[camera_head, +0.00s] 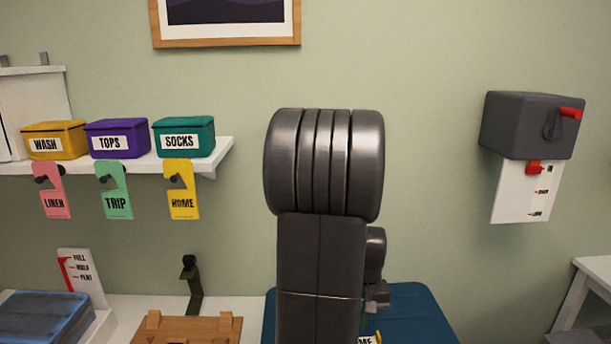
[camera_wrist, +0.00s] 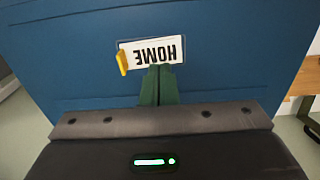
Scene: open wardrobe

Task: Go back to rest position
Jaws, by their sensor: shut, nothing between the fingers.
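In the wrist view, my gripper (camera_wrist: 158,72) has its two dark green fingers together, with nothing between them. The fingertips overlap the lower edge of a white HOME label (camera_wrist: 152,51), which appears upside down and has a yellow piece at its left end. I cannot tell whether they touch it. The label is on a large blue flat-faced object (camera_wrist: 75,70), which also shows in the head view (camera_head: 415,318) behind my arm. My dark arm stands upright in the middle of the head view and hides much of this object.
A white shelf (camera_head: 222,152) at left holds WASH (camera_head: 57,139), TOPS (camera_head: 117,138) and SOCKS (camera_head: 184,136) boxes, with tags hanging below. A wooden item (camera_head: 190,328) and a dark upright hook (camera_head: 191,284) are lower left. A grey wall box (camera_head: 530,124) with red handle is right.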

